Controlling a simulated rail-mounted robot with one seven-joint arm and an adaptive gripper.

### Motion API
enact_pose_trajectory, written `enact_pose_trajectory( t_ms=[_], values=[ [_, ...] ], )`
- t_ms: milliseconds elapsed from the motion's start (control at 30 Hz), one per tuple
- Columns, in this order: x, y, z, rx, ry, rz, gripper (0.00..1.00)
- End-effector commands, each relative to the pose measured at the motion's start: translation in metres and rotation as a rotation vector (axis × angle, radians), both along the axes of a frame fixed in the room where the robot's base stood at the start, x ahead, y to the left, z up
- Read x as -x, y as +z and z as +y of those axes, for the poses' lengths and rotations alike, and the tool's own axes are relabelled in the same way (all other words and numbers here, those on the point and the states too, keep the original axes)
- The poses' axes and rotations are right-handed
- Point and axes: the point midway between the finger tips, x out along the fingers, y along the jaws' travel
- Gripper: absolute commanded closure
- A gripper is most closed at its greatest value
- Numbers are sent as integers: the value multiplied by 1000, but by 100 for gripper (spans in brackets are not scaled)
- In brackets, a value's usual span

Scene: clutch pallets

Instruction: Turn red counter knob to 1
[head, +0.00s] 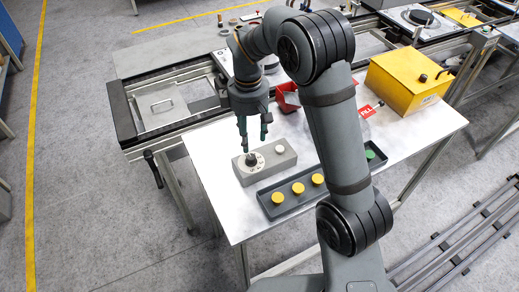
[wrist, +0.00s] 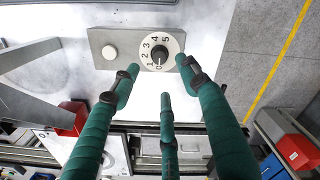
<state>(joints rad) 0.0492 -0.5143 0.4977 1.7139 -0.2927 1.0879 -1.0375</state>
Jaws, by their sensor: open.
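A grey counter box (head: 268,172) lies on the white table. It carries a black knob (head: 250,159) on a round white dial; no red shows on the knob. In the wrist view the dial (wrist: 176,40) has figures 0 to 5, and the knob (wrist: 160,51) has a pale mark that appears to point at 0. A white button (wrist: 110,52) sits beside the dial on the same box. My gripper (head: 253,138) is open, pointing down above the knob. In the wrist view its green fingers (wrist: 157,68) are spread around the dial's near side, apart from the knob.
A dark tray (head: 292,203) with yellow round pieces lies just in front of the box. A red bin (head: 287,97) and a yellow box (head: 408,76) stand farther back. My arm hides part of the table. Bare table surface lies left of the box.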

Motion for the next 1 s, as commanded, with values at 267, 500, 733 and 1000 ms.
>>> enact_pose_trajectory(
  t_ms=[267, 500, 733, 1000],
  values=[
    [1, -52, -3, 3, -4, 6, 55],
    [0, -81, -2, 2, -3, 3, 55],
    [0, -88, -2, 1, -5, 0, 55],
    [0, -88, -2, 1, -4, 0, 63]
  ],
)
